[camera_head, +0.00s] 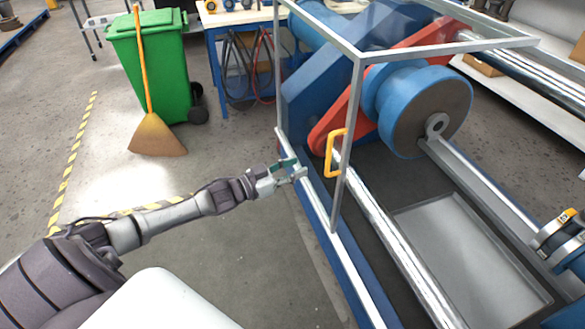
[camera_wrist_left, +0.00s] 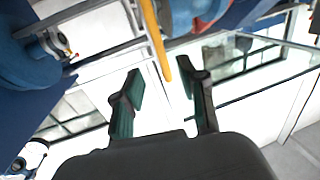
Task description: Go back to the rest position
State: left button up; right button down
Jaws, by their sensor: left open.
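My left gripper (camera_head: 286,170) is open and empty at the end of my outstretched left arm in the head view. It is beside the metal frame of the machine, to the left of a yellow handle (camera_head: 335,153) on a frame post. In the left wrist view the two fingers (camera_wrist_left: 160,95) stand apart with nothing between them. The yellow handle (camera_wrist_left: 155,35) shows there just beyond the fingertips, and no contact is visible. My right gripper is not in view.
The large blue machine (camera_head: 310,100) with its metal frame (camera_head: 357,120) fills the right side. A green bin (camera_head: 155,65) and a broom (camera_head: 155,135) stand at the upper left. A blue workbench (camera_head: 245,18) is behind. The grey floor (camera_head: 225,260) near my arm is clear.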

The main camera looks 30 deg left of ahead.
pick_arm(q)
jog(key=shift+s+a, duration=0.1)
jog(key=shift+s, duration=0.1)
dwell(0.4)
jog(key=s+a+f+n+g+y+p, duration=0.1)
jog(key=s+a+f+y, duration=0.15)
jog(key=f, duration=0.75)
jog(key=s+a+f+n+g+y, duration=0.1)
jog(key=s+f+n+y, duration=0.15)
jog(key=f, duration=0.65)
jog(key=s+d+f+g+y, duration=0.25)
jog(key=s+f+g, duration=0.25)
jog(key=s+f, duration=0.9)
jog(key=s+d+f+g, duration=0.2)
jog(key=s+d+f, duration=0.2)
jog(key=s, duration=0.6)
jog(key=s+d+f+g+p, duration=0.1)
jog(key=s+d+f+g, duration=0.2)
jog(key=s+f, duration=0.3)
jog(key=s+d+f+g, duration=0.3)
jog(key=s+d+f, duration=0.1)
jog(key=s, duration=1)
jog(key=shift+s+d+f+y+p, duration=0.25)
jog(key=shift+d+f+y+p, duration=0.1)
jog(key=shift+d+f, duration=0.05)
